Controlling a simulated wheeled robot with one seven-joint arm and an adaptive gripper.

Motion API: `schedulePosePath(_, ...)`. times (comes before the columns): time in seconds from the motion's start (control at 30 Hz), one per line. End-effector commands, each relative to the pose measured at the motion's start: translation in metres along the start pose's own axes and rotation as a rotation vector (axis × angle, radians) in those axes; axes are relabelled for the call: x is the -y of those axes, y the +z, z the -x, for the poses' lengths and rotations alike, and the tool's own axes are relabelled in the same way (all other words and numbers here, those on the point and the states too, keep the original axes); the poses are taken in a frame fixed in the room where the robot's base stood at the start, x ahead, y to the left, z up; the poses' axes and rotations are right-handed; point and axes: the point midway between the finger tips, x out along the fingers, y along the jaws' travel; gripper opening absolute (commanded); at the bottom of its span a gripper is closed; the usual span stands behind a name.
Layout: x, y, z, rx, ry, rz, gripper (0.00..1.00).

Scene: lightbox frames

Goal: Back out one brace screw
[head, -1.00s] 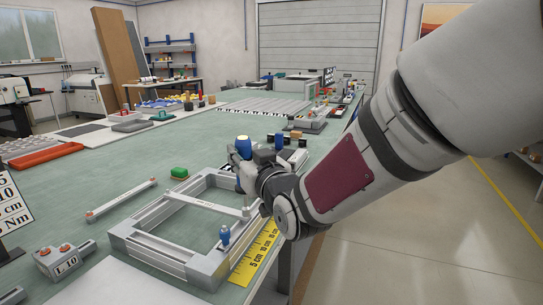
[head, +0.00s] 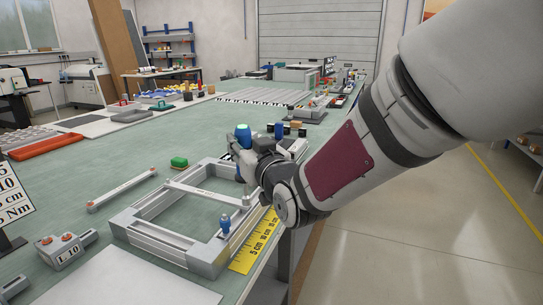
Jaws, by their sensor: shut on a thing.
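My gripper (head: 246,155) is shut on a blue driver-like tool (head: 243,135) with a pale green glowing top, held upright. It is above the right part of a grey metal frame (head: 150,228) on the green bench. A brace bar (head: 205,193) crosses the frame, its right end just below my gripper. The tool's tip and any screw under it are hidden or too small to tell. A second bar (head: 122,189) with a reddish spot at each end lies left of the frame. A small blue-topped piece (head: 224,224) stands on the frame's near right side.
A yellow ruler strip (head: 255,243) lies along the frame's right side by the bench edge. Dark and coloured pieces (head: 287,129) stand beyond my gripper.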

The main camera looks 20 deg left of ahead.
Motion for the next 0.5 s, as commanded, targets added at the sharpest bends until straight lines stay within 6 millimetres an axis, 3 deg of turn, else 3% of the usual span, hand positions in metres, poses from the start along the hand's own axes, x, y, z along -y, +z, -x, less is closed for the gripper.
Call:
schedulePosePath(0.03,0.000,0.008,0.001,0.019,-0.001,-0.001,0.00)
schedulePosePath(0.23,0.000,0.008,0.001,0.019,0.000,-0.001,0.00)
schedulePosePath(0.5,0.000,-0.005,0.001,0.015,0.000,-0.001,0.00)
